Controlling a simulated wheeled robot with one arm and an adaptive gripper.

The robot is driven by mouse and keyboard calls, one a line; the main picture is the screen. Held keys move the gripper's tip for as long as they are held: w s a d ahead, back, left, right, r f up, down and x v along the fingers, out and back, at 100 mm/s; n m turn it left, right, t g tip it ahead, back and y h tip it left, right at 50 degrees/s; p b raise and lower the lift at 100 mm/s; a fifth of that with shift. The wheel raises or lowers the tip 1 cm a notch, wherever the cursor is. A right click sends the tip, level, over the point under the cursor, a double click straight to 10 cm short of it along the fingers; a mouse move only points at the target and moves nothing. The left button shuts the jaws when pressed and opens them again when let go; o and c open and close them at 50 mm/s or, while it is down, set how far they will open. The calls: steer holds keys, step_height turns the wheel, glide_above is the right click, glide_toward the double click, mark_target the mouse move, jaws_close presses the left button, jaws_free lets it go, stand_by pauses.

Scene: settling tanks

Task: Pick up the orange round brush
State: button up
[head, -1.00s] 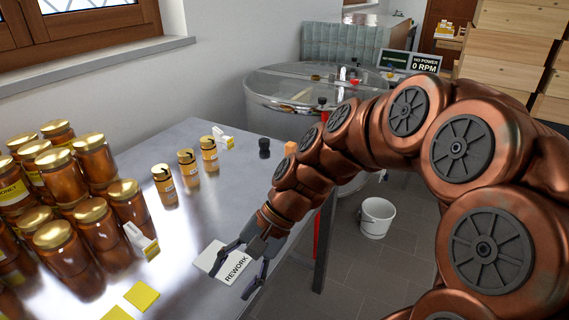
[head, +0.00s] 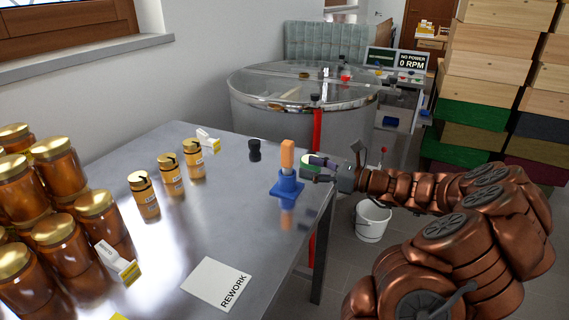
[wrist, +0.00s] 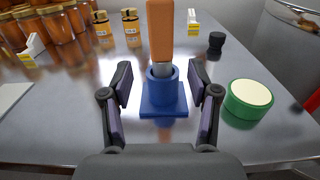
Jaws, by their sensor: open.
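The orange round brush (head: 287,155) stands upright in a blue holder (head: 286,188) near the right edge of the metal table. In the wrist view the orange part of the brush (wrist: 160,32) rises from the blue holder (wrist: 163,98), with a grey band where it enters. My gripper (head: 312,169) is at the table's right edge, to the right of the brush. In the wrist view my gripper (wrist: 161,85) is open, its fingers to either side of the holder and nearer the camera. Nothing is between the fingers' pads that I can see gripped.
A green roll with a pale top (wrist: 248,100) stands right of the holder. A black object (head: 254,150) stands behind it. Several honey jars (head: 60,245) crowd the left. A white REWORK card (head: 217,284) lies in front. A steel tank (head: 300,95) stands beyond the table.

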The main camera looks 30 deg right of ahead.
mark_target(292, 162)
steer(key=shift+x, duration=3.7)
steer(key=shift+d, duration=0.1)
steer(key=shift+c, duration=0.2)
jaws_close()
